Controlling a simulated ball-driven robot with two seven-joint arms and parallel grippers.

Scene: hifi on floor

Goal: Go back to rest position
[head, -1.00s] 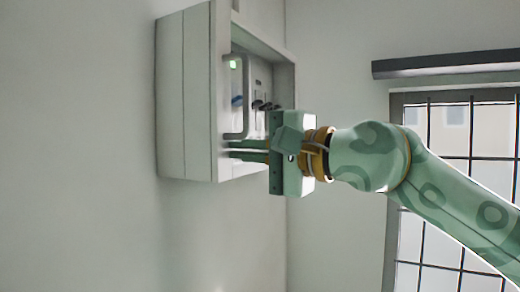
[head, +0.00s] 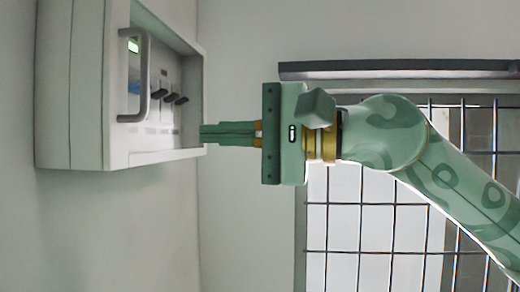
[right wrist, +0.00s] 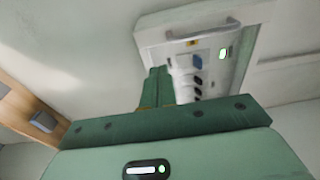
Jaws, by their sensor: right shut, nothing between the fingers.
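My right gripper (head: 203,134) is shut and empty, its green fingers together and pointing left at the open front of a white wall box. In the head view the fingertips are near the right edge of the wall box (head: 88,90); I cannot tell the exact gap. In the right wrist view the shut fingers (right wrist: 155,88) show in front of the same box (right wrist: 160,34). My left gripper is not in view.
The wall box holds a grey handle (head: 146,78), dark switches (head: 168,95) and a green light (head: 133,45). A barred window (head: 375,225) lies behind my right arm. A wooden strip (right wrist: 30,110) shows at left in the wrist view. Space below the gripper looks clear.

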